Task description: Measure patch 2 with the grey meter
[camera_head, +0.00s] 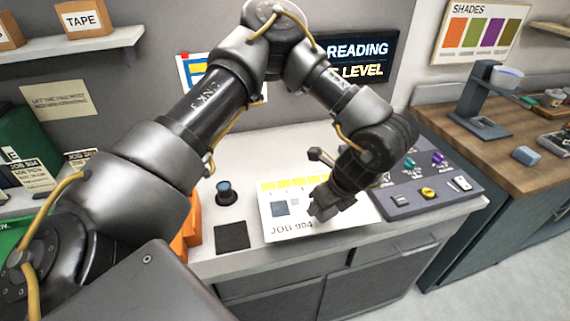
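A white job sheet (290,237) marked JOB 904 lies on the pale counter. It has a yellow strip (283,185) along its top and a blue-grey square (279,208) with a smaller pale square (295,204) beside it. My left gripper (325,212) points down over the middle of the sheet, right of these squares. A small grey block shape shows at its tips; I cannot tell whether this is the grey meter or the fingers. The patch numbers are too small to read, and my arm hides part of the sheet. My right gripper is not in view.
A dark knob-like piece with a blue top (224,190) and a black square pad (232,237) are left of the sheet. A grey control panel (425,187) is at its right. A wall display (360,60) reads READING and LEVEL, partly hidden by my arm.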

